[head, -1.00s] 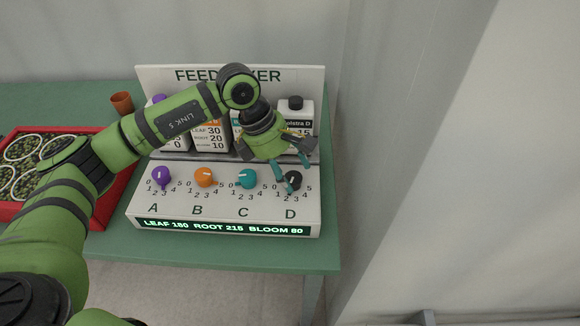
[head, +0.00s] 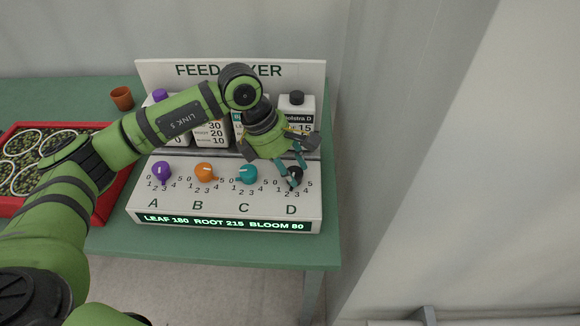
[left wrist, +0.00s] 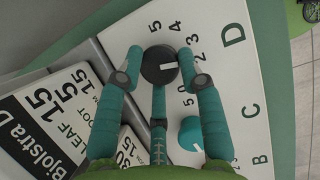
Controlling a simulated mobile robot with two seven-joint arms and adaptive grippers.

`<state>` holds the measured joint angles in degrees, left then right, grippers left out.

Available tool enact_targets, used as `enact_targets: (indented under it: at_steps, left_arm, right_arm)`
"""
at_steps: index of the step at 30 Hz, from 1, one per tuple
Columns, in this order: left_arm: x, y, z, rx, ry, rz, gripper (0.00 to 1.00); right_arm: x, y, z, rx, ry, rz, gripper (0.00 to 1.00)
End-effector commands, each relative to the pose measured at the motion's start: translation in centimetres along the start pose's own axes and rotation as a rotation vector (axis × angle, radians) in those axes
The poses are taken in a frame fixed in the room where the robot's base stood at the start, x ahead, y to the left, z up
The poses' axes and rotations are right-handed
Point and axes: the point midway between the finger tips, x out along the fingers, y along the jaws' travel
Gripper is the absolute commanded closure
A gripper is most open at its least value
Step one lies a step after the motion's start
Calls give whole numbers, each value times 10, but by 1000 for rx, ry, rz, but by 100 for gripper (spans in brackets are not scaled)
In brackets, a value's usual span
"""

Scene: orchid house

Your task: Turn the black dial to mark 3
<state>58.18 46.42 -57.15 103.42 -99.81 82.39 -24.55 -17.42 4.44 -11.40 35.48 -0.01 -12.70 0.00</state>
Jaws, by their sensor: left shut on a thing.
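The black dial (head: 296,172) is at the right end of the feed mixer panel (head: 175,220), above the letter D. My left gripper (head: 293,170) is shut on this dial, with the fingers partly covering it in the head view. That finger hides part of the scale, so I cannot tell which mark the line meets. My right gripper is out of view.
A purple dial (head: 161,172), an orange dial (head: 205,172) and a teal dial (head: 246,174) stand left of the black one. Bottles, including a white one (head: 297,113), stand behind. A red tray (head: 112,200) and a small pot (head: 122,98) are at the left.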

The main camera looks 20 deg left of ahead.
Motion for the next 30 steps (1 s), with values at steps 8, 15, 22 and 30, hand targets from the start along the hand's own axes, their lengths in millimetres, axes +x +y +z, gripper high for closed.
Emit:
enact_targets:
  at_steps: [8, 15, 22, 30]
  left_arm:
    - [2, -2, 1, -165, -7, 73, 95]
    - [2, -2, 2, -314, -8, 135, 95]
    - [0, -3, 3, -410, -8, 175, 95]
    - [-1, -3, 3, -452, -8, 191, 95]
  right_arm:
    - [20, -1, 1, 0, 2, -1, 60]
    - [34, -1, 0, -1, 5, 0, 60]
    - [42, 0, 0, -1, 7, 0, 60]
    - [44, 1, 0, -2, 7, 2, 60]
